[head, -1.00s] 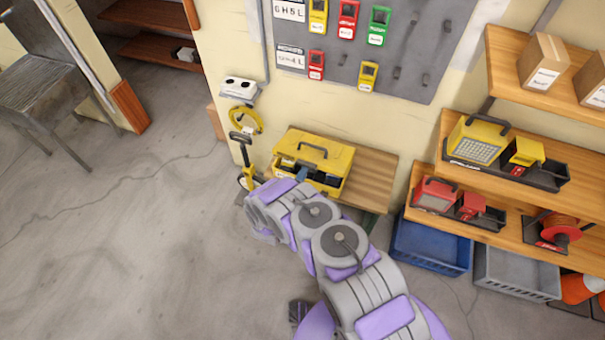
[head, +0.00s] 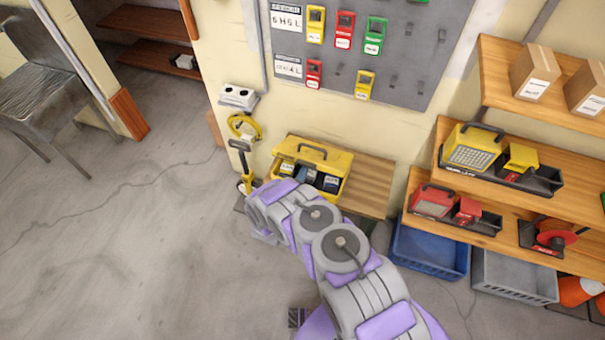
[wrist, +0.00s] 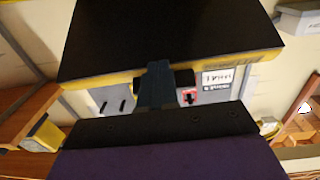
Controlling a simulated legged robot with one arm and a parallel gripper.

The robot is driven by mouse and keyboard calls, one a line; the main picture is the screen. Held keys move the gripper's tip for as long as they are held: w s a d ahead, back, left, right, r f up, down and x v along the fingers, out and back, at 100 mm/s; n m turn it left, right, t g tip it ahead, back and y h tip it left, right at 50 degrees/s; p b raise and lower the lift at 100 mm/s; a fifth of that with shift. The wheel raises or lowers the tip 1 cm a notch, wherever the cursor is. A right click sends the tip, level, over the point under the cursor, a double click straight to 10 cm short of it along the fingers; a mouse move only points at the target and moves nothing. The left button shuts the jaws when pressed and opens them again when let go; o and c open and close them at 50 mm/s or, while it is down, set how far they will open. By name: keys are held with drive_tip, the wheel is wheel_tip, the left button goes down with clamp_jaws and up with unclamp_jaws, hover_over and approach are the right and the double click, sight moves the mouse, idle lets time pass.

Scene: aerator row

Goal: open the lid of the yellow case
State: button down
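The yellow case (head: 331,188) stands on a wooden bench against the wall in the head view. Its yellow lid (head: 313,155), with a dark handle on top, is tilted up, and blue and grey contents show below it. In the wrist view the lid's dark underside (wrist: 170,35) with its yellow edge fills the top. My gripper (wrist: 157,72) shows there as one narrow dark post, its fingers together, reaching to the lid's edge and apparently touching it. Nothing is seen held between the fingers. In the head view my arm hides part of the case's front left.
A shelf (head: 375,186) of bare wood lies right of the case. Blue (head: 430,250) and grey (head: 515,277) crates stand on the floor farther right, below shelves with lamps and boxes. Open floor lies left.

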sight(305, 165)
drive_tip(key=shift+w+d+r+p, duration=0.2)
drive_tip(key=shift+w+r+p, duration=0.15)
drive_tip(key=shift+r, duration=0.3)
drive_tip(key=shift+w+d+r+p, duration=0.2)
drive_tip(key=shift+w+r, duration=0.25)
drive_tip(key=shift+r, duration=0.15)
drive_tip(key=shift+w, duration=0.1)
drive_tip(key=shift+r, duration=0.1)
drive_tip(key=shift+w+d+r, duration=0.2)
drive_tip(key=shift+w+r, duration=0.35)
drive_tip(key=shift+w+d+r, duration=0.15)
drive_tip(key=shift+w+r, duration=0.45)
drive_tip(key=shift+w, duration=0.05)
drive_tip(key=shift+w+d+r, duration=0.3)
drive_tip(key=shift+w+r, duration=0.1)
drive_tip(key=shift+w, duration=0.15)
drive_tip(key=shift+w+d+r, duration=0.25)
drive_tip(key=shift+w+r, duration=0.15)
drive_tip(key=shift+w, duration=0.15)
